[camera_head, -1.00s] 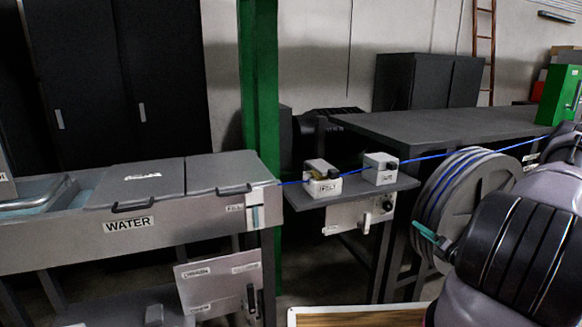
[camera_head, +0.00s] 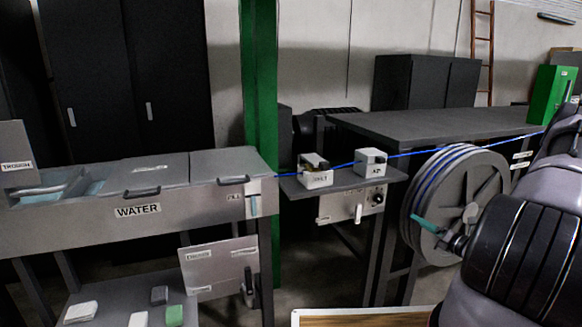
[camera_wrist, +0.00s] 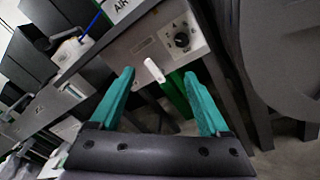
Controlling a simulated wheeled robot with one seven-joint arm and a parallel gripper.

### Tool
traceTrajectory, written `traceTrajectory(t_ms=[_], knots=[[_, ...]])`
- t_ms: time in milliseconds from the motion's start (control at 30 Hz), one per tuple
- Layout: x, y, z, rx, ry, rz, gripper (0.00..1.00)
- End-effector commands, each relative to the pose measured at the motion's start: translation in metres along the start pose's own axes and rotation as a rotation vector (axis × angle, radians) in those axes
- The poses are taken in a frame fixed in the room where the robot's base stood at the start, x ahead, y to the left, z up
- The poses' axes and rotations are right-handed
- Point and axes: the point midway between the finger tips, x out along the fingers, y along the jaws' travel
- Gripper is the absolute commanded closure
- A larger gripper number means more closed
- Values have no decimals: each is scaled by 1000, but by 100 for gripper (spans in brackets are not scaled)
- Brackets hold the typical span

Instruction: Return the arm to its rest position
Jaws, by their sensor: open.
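My gripper (camera_wrist: 160,100) shows in the wrist view with its two teal fingers wide apart and nothing between them. Beyond the fingers, apart from them, is a grey control panel with a white lever (camera_wrist: 154,70) and a black dial (camera_wrist: 182,40). In the head view my arm fills the right side, and one teal fingertip of my gripper (camera_head: 430,226) shows in front of the cable reel. The blue cable (camera_head: 437,152) runs taut from the water trough through two small boxes and on to the right.
The reel (camera_head: 455,205) stands close beside my arm. The water trough (camera_head: 185,200) is at left, with a shelf of small blocks below. A dark table (camera_head: 420,125) and a green box (camera_head: 552,95) are behind. A wooden-topped surface (camera_head: 365,319) is at the bottom edge.

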Motion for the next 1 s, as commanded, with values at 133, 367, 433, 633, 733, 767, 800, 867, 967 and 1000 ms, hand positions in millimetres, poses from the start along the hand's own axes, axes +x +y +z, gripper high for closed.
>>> traceTrajectory(t_ms=[133, 367, 433, 633, 733, 767, 800, 867, 967, 1000], knots=[[11, 26, 14, -75, 60, 64, 20], [28, 85, 36, -247, 196, 204, 20], [33, 112, 44, -327, 254, 265, 20], [38, 206, 60, -626, 461, 473, 20], [32, 249, 65, -785, 560, 570, 20], [30, 262, 66, -834, 587, 597, 20], [26, 277, 67, -899, 625, 632, 20], [19, 300, 69, -1001, 678, 683, 20], [5, 335, 72, -1172, 760, 763, 20], [-2, 348, 73, -1241, 791, 792, 20]])
